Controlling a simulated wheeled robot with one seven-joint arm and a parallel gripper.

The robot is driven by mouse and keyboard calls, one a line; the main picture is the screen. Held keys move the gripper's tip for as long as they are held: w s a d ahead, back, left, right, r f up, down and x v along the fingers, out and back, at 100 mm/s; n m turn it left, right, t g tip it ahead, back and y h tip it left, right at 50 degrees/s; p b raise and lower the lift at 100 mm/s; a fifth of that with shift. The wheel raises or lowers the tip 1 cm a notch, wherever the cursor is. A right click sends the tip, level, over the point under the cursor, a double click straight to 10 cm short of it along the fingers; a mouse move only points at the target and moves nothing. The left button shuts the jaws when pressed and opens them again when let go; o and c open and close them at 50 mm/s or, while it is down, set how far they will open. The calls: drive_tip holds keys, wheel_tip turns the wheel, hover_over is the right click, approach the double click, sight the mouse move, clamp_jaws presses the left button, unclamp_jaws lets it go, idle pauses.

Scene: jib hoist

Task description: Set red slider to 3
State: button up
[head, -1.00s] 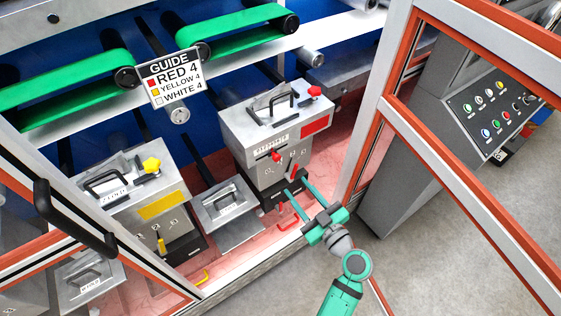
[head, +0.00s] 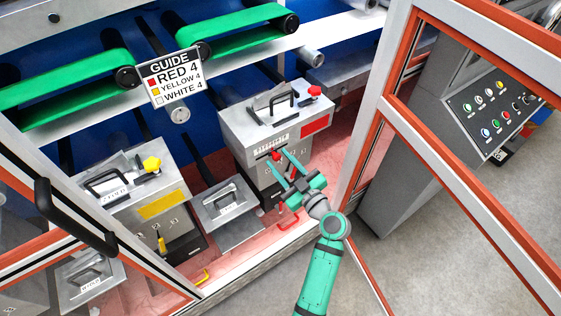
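The red slider knob (head: 276,156) sits below a numbered scale strip (head: 271,143) on the front of the grey metal box with the red label (head: 314,126). The scale's numbers are too small to read, so I cannot tell the slider's setting. My gripper (head: 278,159) is in front of this box, its two green fingers spread. The fingertips are close to the red knob, seemingly one on each side; I cannot tell whether they touch it. The lower front of the box is partly hidden by my gripper.
A guide sign (head: 173,77) reads red 4, yellow 4, white 4. A box with a yellow label (head: 162,206) stands to the left. The open orange-and-white door frame (head: 455,170) is at right, near my arm. A control console (head: 420,150) stands behind it.

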drive_tip(key=shift+w+a, duration=0.1)
drive_tip(key=shift+w, duration=0.1)
drive_tip(key=shift+c, duration=0.6)
clamp_jaws()
drive_tip(key=shift+s+a, duration=0.35)
drive_tip(key=shift+a, duration=0.2)
drive_tip(key=shift+o, duration=0.6)
unclamp_jaws()
drive_tip(key=shift+w, duration=0.1)
